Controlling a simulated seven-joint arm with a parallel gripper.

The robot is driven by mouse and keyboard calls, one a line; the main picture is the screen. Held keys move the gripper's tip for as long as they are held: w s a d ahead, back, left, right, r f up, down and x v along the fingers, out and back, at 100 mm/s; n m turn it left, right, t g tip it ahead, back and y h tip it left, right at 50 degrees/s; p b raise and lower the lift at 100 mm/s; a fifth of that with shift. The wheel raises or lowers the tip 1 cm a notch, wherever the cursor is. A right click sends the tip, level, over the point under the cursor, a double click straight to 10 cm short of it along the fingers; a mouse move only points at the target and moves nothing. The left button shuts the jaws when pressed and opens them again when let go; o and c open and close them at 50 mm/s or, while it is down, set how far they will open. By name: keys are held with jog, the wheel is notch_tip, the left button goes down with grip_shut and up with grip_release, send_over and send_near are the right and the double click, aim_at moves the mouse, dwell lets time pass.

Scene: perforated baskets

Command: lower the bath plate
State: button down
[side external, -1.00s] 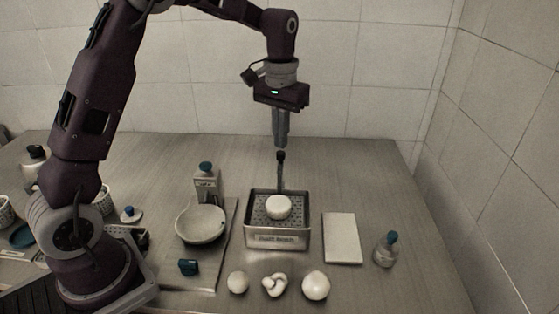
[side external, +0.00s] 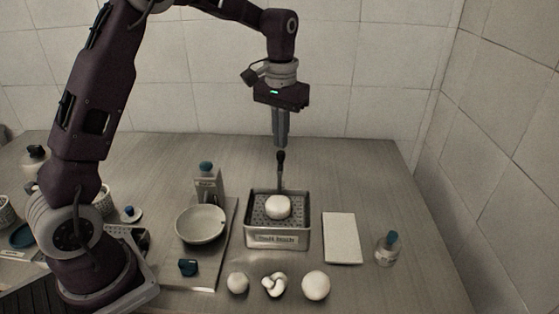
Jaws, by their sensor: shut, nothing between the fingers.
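The bath (side external: 299,238) is a square metal box with a label on its front wall. A perforated plate (side external: 257,213) lies inside it, near rim height, with a white round ball (side external: 278,207) on it. A thin dark upright handle (side external: 280,172) with a thicker black top rises at the bath's back side; I cannot tell how it joins the plate. My gripper (side external: 281,145) points straight down with its fingers shut and empty. Its tips are just above the handle top, apparently a small gap away; depth is hard to judge.
A pale bowl (side external: 200,225) and a blue-capped bottle (side external: 207,184) stand on a board at left. A white pad (side external: 341,238) and a small blue-topped bottle (side external: 387,249) are at right. White pieces (side external: 316,285) lie in front. The back right table is clear.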

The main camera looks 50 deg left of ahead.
aim_at(281, 152)
jog(key=shift+f, duration=3.2)
jog(key=shift+r, duration=4.55)
